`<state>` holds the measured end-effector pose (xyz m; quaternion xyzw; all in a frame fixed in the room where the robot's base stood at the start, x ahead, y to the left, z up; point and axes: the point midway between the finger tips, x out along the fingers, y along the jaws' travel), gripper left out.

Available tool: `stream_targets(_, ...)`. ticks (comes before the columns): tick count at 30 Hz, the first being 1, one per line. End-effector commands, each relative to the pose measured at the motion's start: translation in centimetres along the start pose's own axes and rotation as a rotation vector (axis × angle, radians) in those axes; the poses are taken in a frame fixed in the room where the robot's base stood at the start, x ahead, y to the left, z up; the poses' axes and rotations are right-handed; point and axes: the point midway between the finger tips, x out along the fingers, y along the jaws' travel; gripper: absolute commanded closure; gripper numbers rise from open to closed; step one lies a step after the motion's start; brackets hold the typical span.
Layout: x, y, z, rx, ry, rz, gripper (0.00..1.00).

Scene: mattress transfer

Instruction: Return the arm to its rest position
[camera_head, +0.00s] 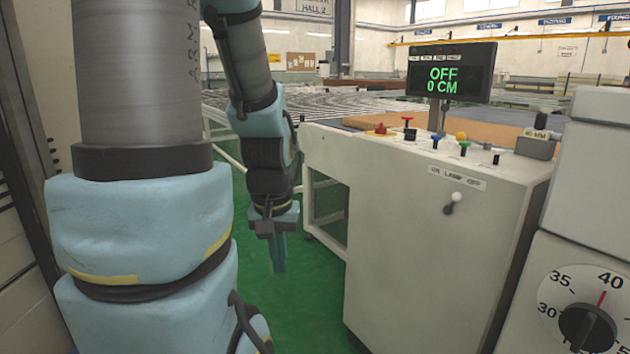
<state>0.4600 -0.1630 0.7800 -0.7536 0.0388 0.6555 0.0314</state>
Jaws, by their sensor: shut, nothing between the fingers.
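My arm, in light blue covers with grey links, fills the left of the head view and hangs downward. My gripper (279,252) is at its lower end, pointing down over the green floor. It is shut and holds nothing. It is left of the white control cabinet (430,250), apart from it in the picture. The fingertips look small and partly blend with the floor.
The cabinet top carries a red button (380,130) and several coloured knobs. A lamp switch (453,202) is on its front. A display (451,73) reads OFF, 0 CM. A machine with a dial (588,327) stands at right. Green floor (310,300) is clear below my gripper.

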Motion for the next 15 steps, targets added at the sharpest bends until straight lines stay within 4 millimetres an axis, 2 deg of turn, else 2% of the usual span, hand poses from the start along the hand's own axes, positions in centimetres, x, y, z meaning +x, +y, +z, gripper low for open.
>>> stream_targets(1,-3.4,0.0,-0.5,0.0,0.0,0.0,1.0)
stream_targets(6,-8.7,0.0,-1.2,0.0,0.0,0.0,1.0)
stream_targets(12,-13.7,0.1,-1.9,0.0,0.0,0.0,1.0)
stream_targets(15,-15.1,0.1,-2.1,0.0,0.0,0.0,1.0)
